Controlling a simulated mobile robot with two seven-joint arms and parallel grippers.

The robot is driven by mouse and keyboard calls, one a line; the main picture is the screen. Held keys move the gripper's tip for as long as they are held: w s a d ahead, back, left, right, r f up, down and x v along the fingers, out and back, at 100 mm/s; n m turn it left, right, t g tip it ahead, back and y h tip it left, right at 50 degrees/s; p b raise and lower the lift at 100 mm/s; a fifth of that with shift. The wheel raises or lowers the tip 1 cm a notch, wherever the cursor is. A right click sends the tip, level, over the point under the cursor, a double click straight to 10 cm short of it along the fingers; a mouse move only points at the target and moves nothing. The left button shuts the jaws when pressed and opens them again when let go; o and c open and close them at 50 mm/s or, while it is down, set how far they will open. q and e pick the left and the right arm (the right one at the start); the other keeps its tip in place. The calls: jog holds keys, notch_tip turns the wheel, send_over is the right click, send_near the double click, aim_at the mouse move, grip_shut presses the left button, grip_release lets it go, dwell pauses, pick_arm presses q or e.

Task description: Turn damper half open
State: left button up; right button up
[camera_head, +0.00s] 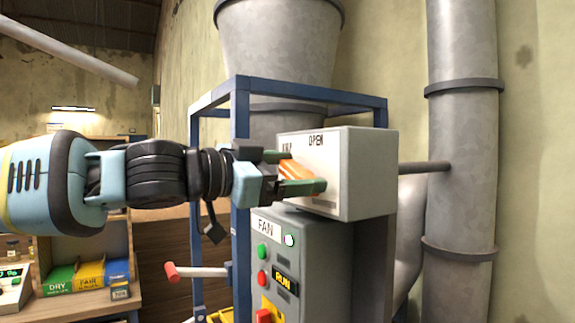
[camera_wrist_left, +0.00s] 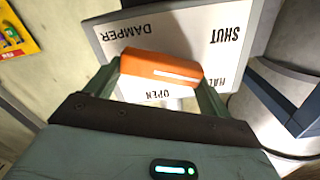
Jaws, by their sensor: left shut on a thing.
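The damper box (camera_head: 365,175) is a light grey box with a white face plate, on top of the fan panel. In the left wrist view its plate (camera_wrist_left: 190,30) appears upside down with DAMPER, SHUT, OPEN and a partly covered HALF label. The damper handle (camera_wrist_left: 160,68) is an orange bar with a white stripe; its stripe points rightward in that view, roughly toward the HALF label. In the head view the handle (camera_head: 292,170) sits between the green fingers of my left gripper (camera_head: 299,172), which is shut on it. My right gripper is out of view.
Below is the grey fan panel (camera_head: 290,245) with several buttons and a RUN display. A red-ended lever (camera_head: 195,271) sticks out left. A thick duct (camera_head: 460,150) stands right.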

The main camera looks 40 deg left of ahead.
pick_arm(q)
jog(key=shift+d+f+m+p, duration=0.15)
jog(key=shift+m+p, duration=0.15)
jog(key=shift+m, duration=1.9)
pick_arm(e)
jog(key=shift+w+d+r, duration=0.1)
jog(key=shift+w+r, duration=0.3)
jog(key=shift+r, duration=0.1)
pick_arm(q)
jog(key=o, duration=0.9)
jog(key=shift+s, duration=0.1)
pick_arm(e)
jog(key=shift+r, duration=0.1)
